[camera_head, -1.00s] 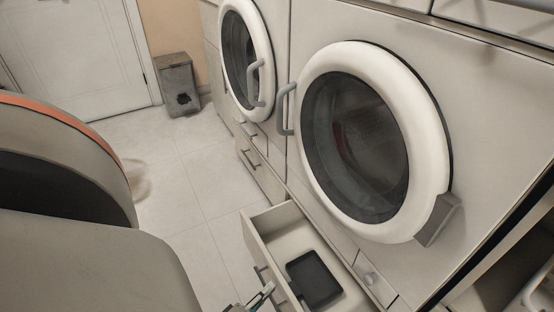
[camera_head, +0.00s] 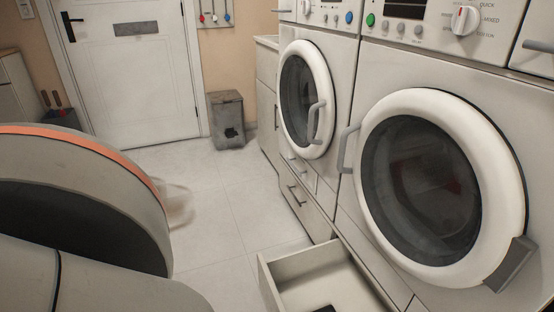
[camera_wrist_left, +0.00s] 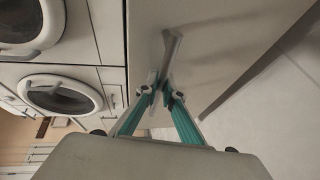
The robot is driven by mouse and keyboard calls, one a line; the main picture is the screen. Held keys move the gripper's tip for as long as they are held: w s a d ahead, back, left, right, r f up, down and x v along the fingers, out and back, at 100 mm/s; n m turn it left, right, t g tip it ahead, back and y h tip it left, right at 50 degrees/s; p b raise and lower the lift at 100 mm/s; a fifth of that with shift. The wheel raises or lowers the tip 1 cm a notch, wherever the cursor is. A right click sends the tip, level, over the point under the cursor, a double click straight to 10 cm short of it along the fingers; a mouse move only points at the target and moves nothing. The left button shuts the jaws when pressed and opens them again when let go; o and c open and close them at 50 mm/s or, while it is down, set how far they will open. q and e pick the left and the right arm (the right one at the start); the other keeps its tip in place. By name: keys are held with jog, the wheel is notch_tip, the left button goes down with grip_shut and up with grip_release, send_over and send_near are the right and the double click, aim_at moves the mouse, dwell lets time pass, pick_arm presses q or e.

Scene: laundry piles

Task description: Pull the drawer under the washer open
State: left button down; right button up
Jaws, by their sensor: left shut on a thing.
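The drawer (camera_head: 329,271) under the nearer washer (camera_head: 432,180) stands open in the head view, pulled out from the base toward the floor at left. Its near part is cut off by the bottom edge. A dark thing (camera_head: 325,308) in it just shows. In the left wrist view my left gripper (camera_wrist_left: 161,96) has its green fingers shut on the grey bar handle (camera_wrist_left: 171,45) of the drawer front (camera_wrist_left: 210,35). The fingertips partly hide the handle's near end. My left gripper is outside the head view, and my right gripper is in neither view.
A second washer (camera_head: 306,98) stands further back, with a shut drawer (camera_head: 304,202) below it. A grey bin (camera_head: 226,119) stands by the back wall near the white door (camera_head: 143,75).

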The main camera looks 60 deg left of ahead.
pick_arm(q)
jog(key=shift+a, duration=0.15)
jog(key=c, duration=2.4)
grip_release()
jog(key=shift+c, duration=0.2)
